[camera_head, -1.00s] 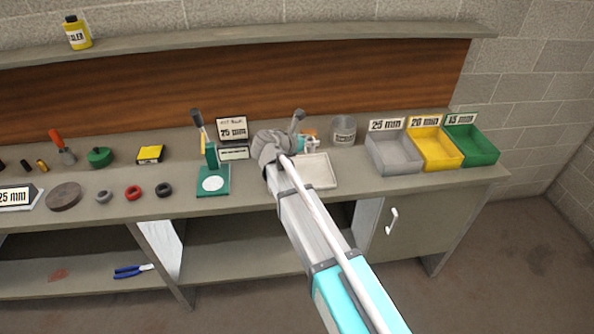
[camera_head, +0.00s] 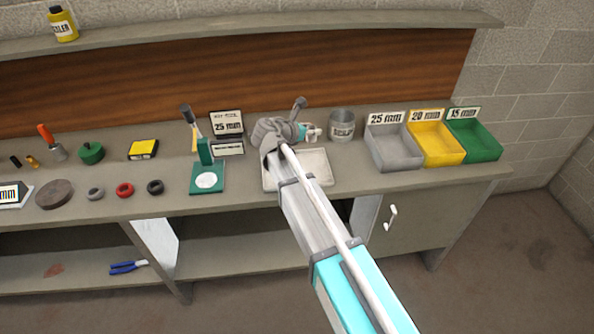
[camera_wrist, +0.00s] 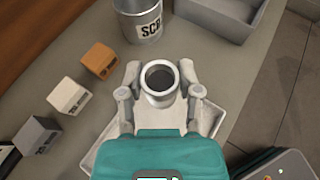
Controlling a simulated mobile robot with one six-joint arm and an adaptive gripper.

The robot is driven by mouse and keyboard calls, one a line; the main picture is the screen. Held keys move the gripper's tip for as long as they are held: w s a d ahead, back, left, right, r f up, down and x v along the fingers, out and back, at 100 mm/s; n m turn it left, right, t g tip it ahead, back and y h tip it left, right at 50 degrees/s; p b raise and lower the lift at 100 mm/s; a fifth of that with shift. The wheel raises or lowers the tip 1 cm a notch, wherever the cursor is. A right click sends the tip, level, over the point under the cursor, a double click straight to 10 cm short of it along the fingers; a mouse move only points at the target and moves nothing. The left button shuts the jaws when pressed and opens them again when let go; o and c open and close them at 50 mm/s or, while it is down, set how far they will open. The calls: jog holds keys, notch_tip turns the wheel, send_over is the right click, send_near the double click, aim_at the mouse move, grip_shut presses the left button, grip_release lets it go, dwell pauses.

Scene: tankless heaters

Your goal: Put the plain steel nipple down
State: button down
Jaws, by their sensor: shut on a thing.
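The plain steel nipple (camera_wrist: 160,98) is a short, open-ended grey metal tube in the wrist view. My gripper (camera_wrist: 161,86) is shut on it, one finger on each side, and I look down into its open bore. The nipple appears over a pale shallow tray (camera_wrist: 108,152); I cannot tell whether it touches the tray. In the head view my gripper (camera_head: 312,133) is above the back of the same tray (camera_head: 318,180), and the nipple cannot be made out there.
A metal scrap can (camera_head: 342,126) stands behind and right of the tray. Grey (camera_head: 395,151), yellow (camera_head: 435,146) and green (camera_head: 478,139) bins stand further right. A green press stand (camera_head: 207,180) is left. Orange (camera_wrist: 99,60) and white (camera_wrist: 70,95) blocks show beyond the tray.

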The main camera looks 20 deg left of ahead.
jog(key=s+a+r+m+h, duration=0.1)
jog(key=s+a, duration=0.1)
jog(key=s, duration=0.4)
jog(key=s+a+h+p, duration=0.1)
jog(key=s+a, duration=0.2)
jog(key=s, duration=0.4)
jog(key=shift+s+r+m+g, duration=0.2)
jog(key=shift+r+m+g, duration=0.15)
jog(key=shift+m+g, duration=0.05)
jog(key=shift+w+f, duration=0.1)
jog(key=f+b+x, duration=0.1)
jog(key=b+x, duration=0.1)
jog(key=x, duration=0.2)
jog(key=a+b+x, duration=0.1)
jog(key=b+x, duration=0.2)
jog(key=x, duration=0.2)
jog(key=f+b+x, duration=0.1)
jog(key=b+x, duration=0.1)
jog(key=x, duration=0.3)
jog(key=shift+a+f+b, duration=0.3)
jog(key=shift+a+f, duration=0.05)
jog(key=shift+a, duration=0.05)
jog(key=shift+w+d+f+b, duration=0.3)
jog(key=shift+w+f+b, duration=0.1)
jog(key=shift+f+b, duration=0.1)
